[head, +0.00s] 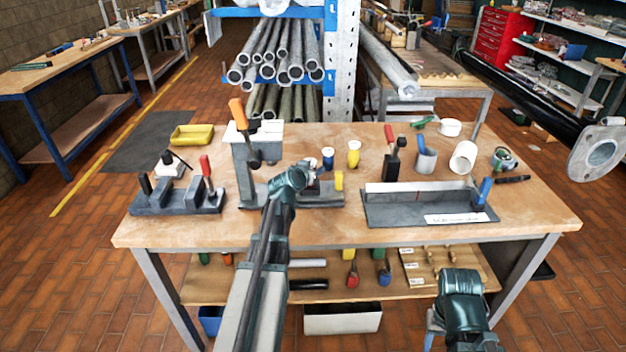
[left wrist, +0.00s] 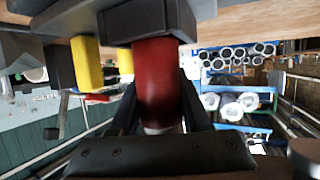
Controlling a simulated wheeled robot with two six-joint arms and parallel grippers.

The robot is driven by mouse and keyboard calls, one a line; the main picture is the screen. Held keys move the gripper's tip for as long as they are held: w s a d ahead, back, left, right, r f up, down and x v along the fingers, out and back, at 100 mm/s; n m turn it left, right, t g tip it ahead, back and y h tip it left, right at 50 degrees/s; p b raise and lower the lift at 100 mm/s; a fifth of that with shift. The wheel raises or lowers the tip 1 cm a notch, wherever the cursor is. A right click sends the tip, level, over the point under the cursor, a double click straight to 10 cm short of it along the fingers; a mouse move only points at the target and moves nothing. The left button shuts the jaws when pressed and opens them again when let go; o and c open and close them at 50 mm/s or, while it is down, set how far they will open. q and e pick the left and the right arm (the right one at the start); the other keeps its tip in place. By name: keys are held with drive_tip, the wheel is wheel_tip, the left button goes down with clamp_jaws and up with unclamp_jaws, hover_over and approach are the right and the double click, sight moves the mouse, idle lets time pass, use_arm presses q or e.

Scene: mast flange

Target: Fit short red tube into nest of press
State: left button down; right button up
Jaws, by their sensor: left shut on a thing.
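The short red tube (left wrist: 158,80) is between the fingers of my left gripper (left wrist: 160,118), which is shut on it. Its far end meets a dark block (left wrist: 148,22) in the left wrist view; I cannot tell how deep it sits there. In the head view my left gripper (head: 308,180) is at the dark tube stand (head: 322,198), just right of the press, and mostly hides the tube. The grey press (head: 243,170) with an orange handle (head: 238,112) stands at the left middle of the bench. Its nest is not clearly visible.
A yellow piece (head: 339,181) stands on the stand; it also shows in the left wrist view (left wrist: 87,62). A clamp fixture (head: 180,203) is left of the press. A grey tray fixture (head: 410,208) lies right. The bench front is mostly clear.

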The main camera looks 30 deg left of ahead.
use_arm(q)
wheel_tip(320, 180, down, 2)
drive_tip(key=shift+f+b, duration=0.1)
drive_tip(key=shift+b, duration=0.5)
use_arm(e)
wheel_tip(320, 180, down, 2)
use_arm(q)
drive_tip(key=shift+c, duration=1.8)
unclamp_jaws()
use_arm(e)
drive_tip(key=shift+f, duration=0.15)
use_arm(q)
drive_tip(key=shift+r, duration=0.2)
drive_tip(key=p+v, duration=0.5)
drive_tip(key=v, duration=0.7)
use_arm(e)
wheel_tip(320, 180, up, 5)
drive_tip(key=shift+f, duration=0.1)
